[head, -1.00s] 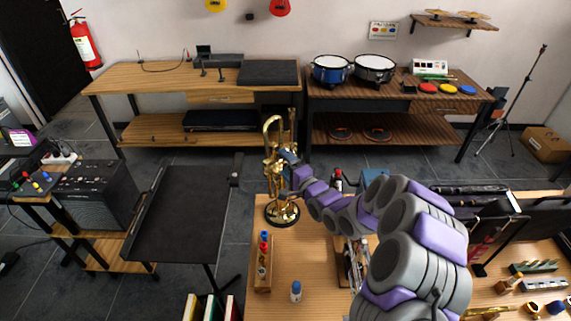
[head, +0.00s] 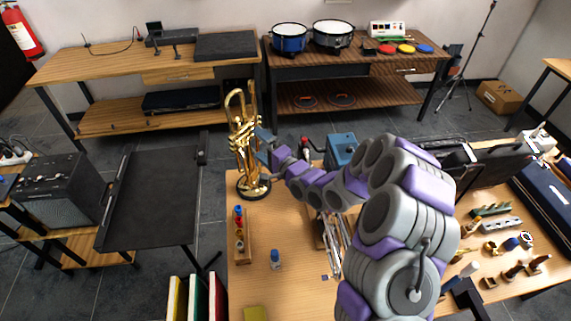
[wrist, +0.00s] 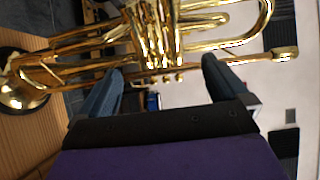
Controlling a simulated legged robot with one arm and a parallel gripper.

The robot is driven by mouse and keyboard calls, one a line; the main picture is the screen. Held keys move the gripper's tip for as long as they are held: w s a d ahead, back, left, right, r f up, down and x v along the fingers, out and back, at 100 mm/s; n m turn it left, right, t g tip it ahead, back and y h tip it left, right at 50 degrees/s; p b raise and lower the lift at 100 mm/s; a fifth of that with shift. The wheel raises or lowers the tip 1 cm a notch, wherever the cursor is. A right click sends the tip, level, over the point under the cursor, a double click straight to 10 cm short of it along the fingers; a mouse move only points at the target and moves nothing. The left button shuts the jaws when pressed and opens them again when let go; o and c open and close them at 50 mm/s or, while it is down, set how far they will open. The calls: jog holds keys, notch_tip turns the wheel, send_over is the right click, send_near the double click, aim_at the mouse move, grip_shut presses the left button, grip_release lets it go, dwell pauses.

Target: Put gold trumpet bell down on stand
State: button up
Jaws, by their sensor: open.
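The gold trumpet (head: 243,130) stands upright, bell down, at the far left corner of the wooden table. Its bell meets the round dark base of the stand (head: 254,193); the exact seating is hard to see. In the wrist view the trumpet (wrist: 150,35) lies sideways across the picture, with its flared bell (wrist: 22,88) at the left edge. My gripper (head: 264,143) is just right of the trumpet's middle. In the wrist view my gripper (wrist: 160,80) has its two blue-grey fingers spread wide, with the valve section in front of and between them. Whether they touch it is unclear.
A wooden rack with small bottles (head: 239,235) and a blue-capped bottle (head: 275,259) stand in front of the stand. A blue box (head: 341,150) is behind my arm. A black music stand (head: 150,200) is left of the table. Brass mouthpieces and small parts fill the right side.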

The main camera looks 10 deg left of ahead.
jog(key=p+v, duration=0.1)
jog(key=v, duration=1.1)
dwell(0.5)
